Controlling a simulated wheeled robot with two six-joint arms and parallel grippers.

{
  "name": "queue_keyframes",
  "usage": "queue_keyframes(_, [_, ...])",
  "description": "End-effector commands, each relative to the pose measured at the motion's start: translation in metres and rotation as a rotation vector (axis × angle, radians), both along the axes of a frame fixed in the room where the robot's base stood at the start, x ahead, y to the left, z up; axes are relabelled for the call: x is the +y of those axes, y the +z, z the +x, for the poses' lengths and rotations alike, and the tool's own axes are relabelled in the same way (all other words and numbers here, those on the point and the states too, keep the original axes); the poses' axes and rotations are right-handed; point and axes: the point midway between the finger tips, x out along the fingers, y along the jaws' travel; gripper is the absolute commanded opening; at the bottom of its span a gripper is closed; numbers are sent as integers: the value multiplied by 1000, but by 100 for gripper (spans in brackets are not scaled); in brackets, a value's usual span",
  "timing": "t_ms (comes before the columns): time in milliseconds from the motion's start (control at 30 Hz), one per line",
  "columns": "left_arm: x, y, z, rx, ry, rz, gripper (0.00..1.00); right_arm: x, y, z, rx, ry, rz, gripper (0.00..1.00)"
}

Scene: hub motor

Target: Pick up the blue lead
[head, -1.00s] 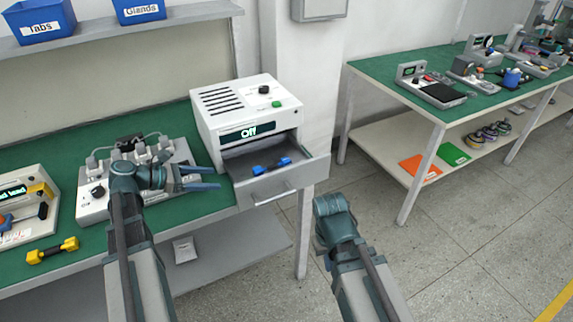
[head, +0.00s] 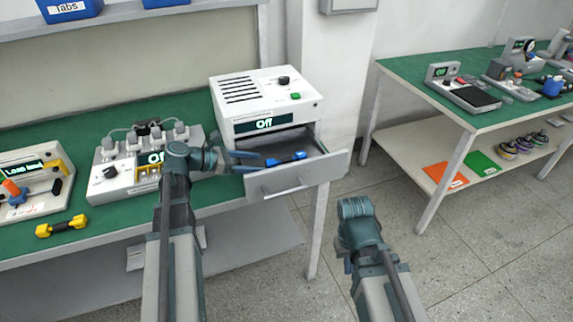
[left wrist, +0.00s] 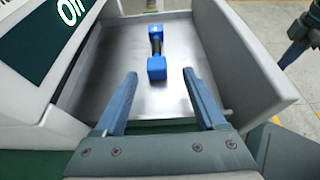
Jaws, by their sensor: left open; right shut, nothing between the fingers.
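The blue lead (head: 286,160), a short bar with blue ends and a dark middle, lies in the open drawer (head: 283,184) of the white machine marked Off. In the left wrist view the blue lead (left wrist: 156,54) lies on the metal drawer floor, beyond my fingertips and apart from them. My left gripper (head: 252,161) is open and empty at the drawer's left side, its fingers pointing toward the lead. It also shows in the left wrist view (left wrist: 162,82). My right gripper (head: 355,208) is low in front of the bench; its fingers are hardly visible.
The white machine (head: 265,100) stands behind the drawer, whose walls rise around the lead. A yellow lead (head: 62,226) lies on the green bench at left. A grey unit with plugs (head: 112,180) sits beside my left arm. A second bench (head: 400,75) stands at right.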

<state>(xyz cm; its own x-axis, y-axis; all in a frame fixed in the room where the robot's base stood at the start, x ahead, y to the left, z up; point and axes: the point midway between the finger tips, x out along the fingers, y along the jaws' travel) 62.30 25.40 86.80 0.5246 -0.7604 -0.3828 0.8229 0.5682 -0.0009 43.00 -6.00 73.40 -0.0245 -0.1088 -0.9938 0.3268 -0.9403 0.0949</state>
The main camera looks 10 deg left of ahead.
Motion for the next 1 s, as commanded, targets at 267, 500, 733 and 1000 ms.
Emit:
queue_keyframes(267, [-6,-2,4,0,1,0,72,0,-2,0,0,0,0,0])
queue_keyframes(500, [-20,-9,18,-1,-3,1,72,0,-9,0,0,0,0,0])
queue_keyframes(733, [-42,-19,35,0,-1,0,72,0,-19,0,0,0,0,0])
queue_keyframes(1000, [-43,-18,36,-1,0,1,65,0,-18,0,0,0,0,0])
